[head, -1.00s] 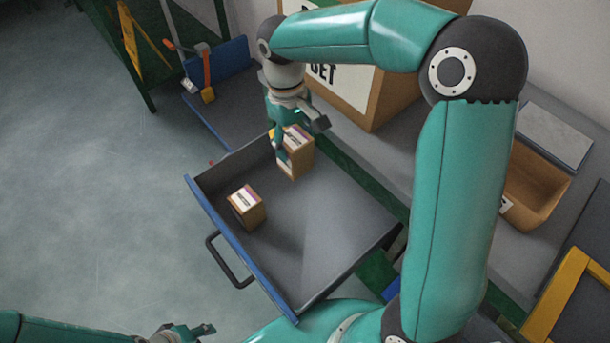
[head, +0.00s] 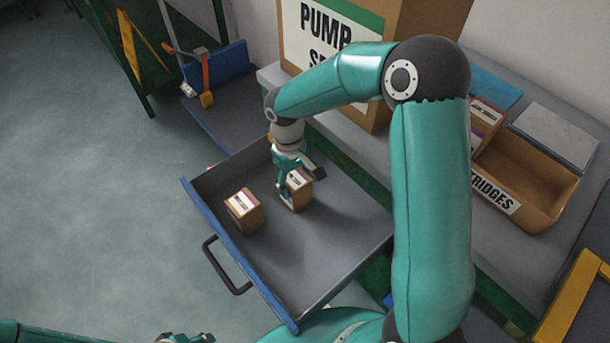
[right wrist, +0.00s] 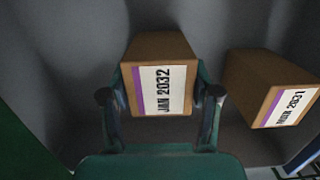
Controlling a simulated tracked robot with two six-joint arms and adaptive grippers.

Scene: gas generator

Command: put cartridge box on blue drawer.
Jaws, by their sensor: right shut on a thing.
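My right gripper (head: 292,178) is shut on a small brown cartridge box (head: 300,190) with a white and purple label. In the right wrist view the held box (right wrist: 160,75) sits between both fingers, and its label reads JAN 2032. It is inside the open blue-fronted drawer (head: 335,250), low over or on the grey floor; I cannot tell whether it touches. A second cartridge box (head: 244,212) stands in the drawer to the left, apart from the held one. It also shows at the right of the right wrist view (right wrist: 275,88). My left gripper (head: 190,338) is at the bottom edge, mostly cut off.
A cardboard bin marked CARTRIDGES (head: 530,180) stands on the grey bench, with another cartridge box (head: 484,125) at its back left. A large PUMP box (head: 385,100) stands behind the drawer. Another blue drawer with tools (head: 225,100) is farther back.

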